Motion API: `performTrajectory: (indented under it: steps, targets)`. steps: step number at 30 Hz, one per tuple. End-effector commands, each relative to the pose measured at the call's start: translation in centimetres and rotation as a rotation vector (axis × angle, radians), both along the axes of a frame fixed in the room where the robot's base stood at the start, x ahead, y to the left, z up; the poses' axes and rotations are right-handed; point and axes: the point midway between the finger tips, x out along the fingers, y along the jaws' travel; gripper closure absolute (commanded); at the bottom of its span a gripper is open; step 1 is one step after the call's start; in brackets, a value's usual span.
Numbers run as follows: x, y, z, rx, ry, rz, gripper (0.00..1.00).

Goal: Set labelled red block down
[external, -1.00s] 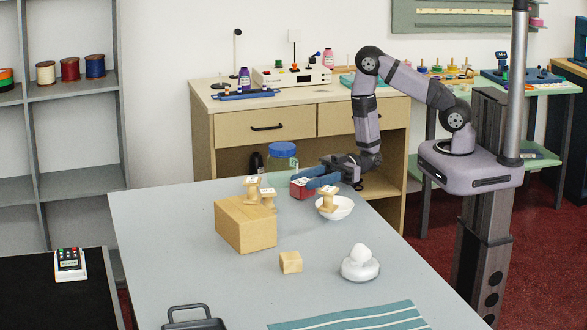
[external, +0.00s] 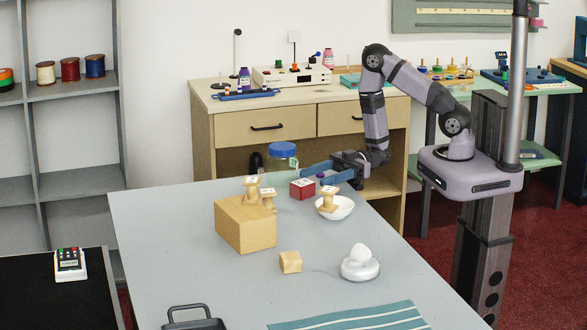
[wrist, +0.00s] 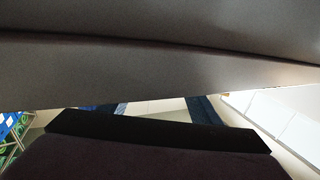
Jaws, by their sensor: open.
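The red block (external: 302,190) with a white label on top rests upright on the grey table near its far edge, just left of the white bowl. My gripper (external: 312,176) has blue fingers spread apart, with nothing seen between them. It is above and behind the block, a little to the right, and looks clear of it. In the wrist view the fingers (wrist: 160,108) show only in part, and the block is not visible; dark grey and black parts cover most of that picture.
A white bowl (external: 343,209) with a wooden spool (external: 328,200) is close to the block's right. A jar with a blue lid (external: 283,151) is behind left. The near middle holds a small wooden cube (external: 290,262).

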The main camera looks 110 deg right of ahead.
Motion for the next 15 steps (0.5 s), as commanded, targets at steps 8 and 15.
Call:
performTrajectory:
  steps: [8,15]
  targets:
    - [-4.0,-1.8,-0.2,-0.001,0.000,-0.006,0.43]
    - [-6.2,-2.7,-0.1,-0.001,0.000,-0.004,0.43]
